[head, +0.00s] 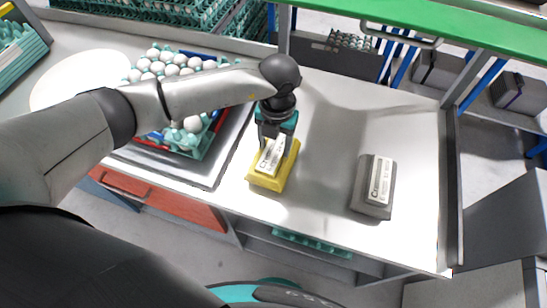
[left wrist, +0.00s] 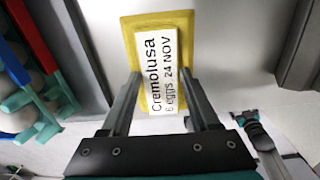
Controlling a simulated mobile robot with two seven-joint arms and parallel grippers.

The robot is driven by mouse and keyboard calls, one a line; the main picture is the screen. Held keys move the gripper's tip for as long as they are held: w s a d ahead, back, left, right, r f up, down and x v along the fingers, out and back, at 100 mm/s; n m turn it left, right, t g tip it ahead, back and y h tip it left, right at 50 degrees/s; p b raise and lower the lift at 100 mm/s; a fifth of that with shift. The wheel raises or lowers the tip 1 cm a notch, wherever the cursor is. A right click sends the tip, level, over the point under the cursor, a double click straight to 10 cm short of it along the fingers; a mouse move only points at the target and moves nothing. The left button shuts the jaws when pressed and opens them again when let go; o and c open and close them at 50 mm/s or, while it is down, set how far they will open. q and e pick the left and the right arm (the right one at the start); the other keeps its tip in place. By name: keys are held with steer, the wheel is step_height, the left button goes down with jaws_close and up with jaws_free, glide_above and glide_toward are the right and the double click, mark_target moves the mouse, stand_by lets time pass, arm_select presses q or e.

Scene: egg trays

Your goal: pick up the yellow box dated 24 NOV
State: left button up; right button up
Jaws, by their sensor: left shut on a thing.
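The yellow box (head: 264,181) stands on the grey table, right of the egg tray. Its white label reads "Cremolusa 6 eggs 24 NOV" in the left wrist view, where the box (left wrist: 130,36) lies between the fingers. My left gripper (head: 270,144) reaches down onto the box from above and is shut on it. In the left wrist view its two fingers (left wrist: 160,100) lie along both sides of the label. I cannot tell whether the box touches the table.
A grey box (head: 373,187) with a white label stands on the table to the right. An egg tray (head: 207,146) with white eggs is at the left, partly behind my arm. A green shelf edge (head: 440,22) runs above the back. Table between the boxes is clear.

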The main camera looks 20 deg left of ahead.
arm_select(q)
jaws_close()
steer(key=shift+w+r, duration=0.1)
steer(key=shift+r, duration=0.05)
stand_by(0.4)
